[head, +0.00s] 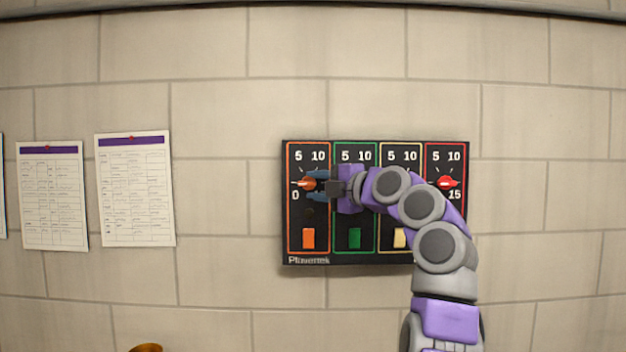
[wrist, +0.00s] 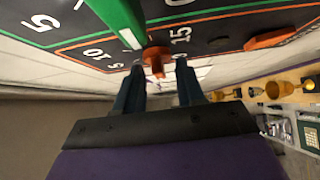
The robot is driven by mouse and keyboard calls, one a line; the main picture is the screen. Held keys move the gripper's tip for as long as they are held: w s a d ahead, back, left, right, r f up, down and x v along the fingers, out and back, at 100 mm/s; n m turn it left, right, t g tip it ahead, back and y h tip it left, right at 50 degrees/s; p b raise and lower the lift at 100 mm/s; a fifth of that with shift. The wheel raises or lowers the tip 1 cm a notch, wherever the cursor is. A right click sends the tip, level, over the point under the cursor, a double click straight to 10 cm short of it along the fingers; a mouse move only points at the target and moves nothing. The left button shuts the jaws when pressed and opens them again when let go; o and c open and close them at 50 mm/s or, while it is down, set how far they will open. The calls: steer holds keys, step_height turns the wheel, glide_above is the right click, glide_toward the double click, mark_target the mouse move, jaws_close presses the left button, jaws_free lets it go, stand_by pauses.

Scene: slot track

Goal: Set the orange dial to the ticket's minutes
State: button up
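The orange dial (head: 307,184) is in the orange-framed leftmost column of the black panel (head: 320,262). Its pale pointer appears to point left, close to the 0 mark. My gripper (head: 316,186) is at its right side with the blue fingers apart. In the wrist view the orange-red knob (wrist: 157,57) shows just beyond and between the fingertips of my gripper (wrist: 158,80); whether they touch it I cannot tell. No ticket with readable minutes shows; the writing on the wall sheets is too small to read.
My arm covers much of the green and yellow columns. The red dial (head: 446,183) is at the right. An orange switch (head: 308,238) sits below the orange dial.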

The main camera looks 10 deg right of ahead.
steer(key=shift+w+a, duration=0.45)
steer(key=shift+w, duration=0.15)
steer(key=shift+c, duration=0.2)
jaws_close()
